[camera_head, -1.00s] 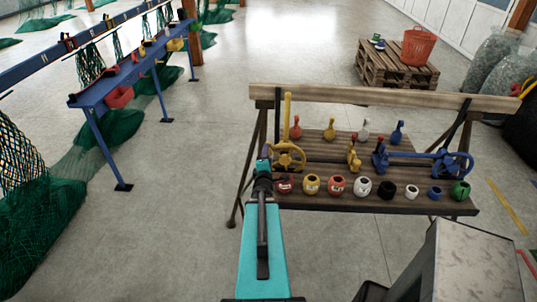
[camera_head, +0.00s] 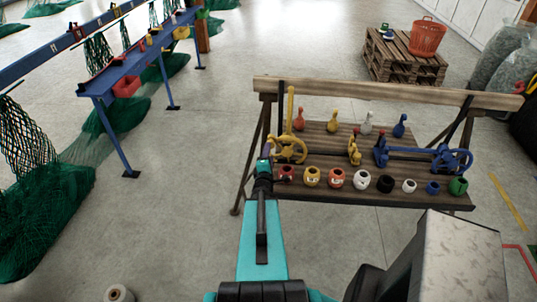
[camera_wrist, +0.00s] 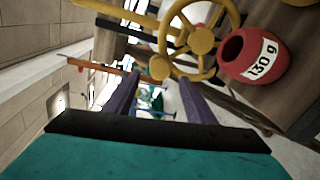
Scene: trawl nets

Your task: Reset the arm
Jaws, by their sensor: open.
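My teal arm reaches forward from the bottom of the head view. Its gripper end (camera_head: 264,166) is at the left front edge of the wooden bench (camera_head: 400,197), close to the yellow handwheel (camera_head: 290,149). In the wrist view my gripper (camera_wrist: 160,92) shows two purple fingers spread apart with nothing between them. The yellow handwheel (camera_wrist: 203,42) and a red pot marked 130 g (camera_wrist: 252,57) appear beyond and to the right of the fingers. The fingertips are hard to make out in the head view.
Several small pots, among them a white one (camera_head: 361,180) and a green one (camera_head: 458,186), line the bench front. Weights and a blue wheel (camera_head: 447,159) stand behind. A blue rail stand (camera_head: 110,80) is left; a pallet (camera_head: 405,58) with a red basket (camera_head: 428,38) is behind. Floor between is clear.

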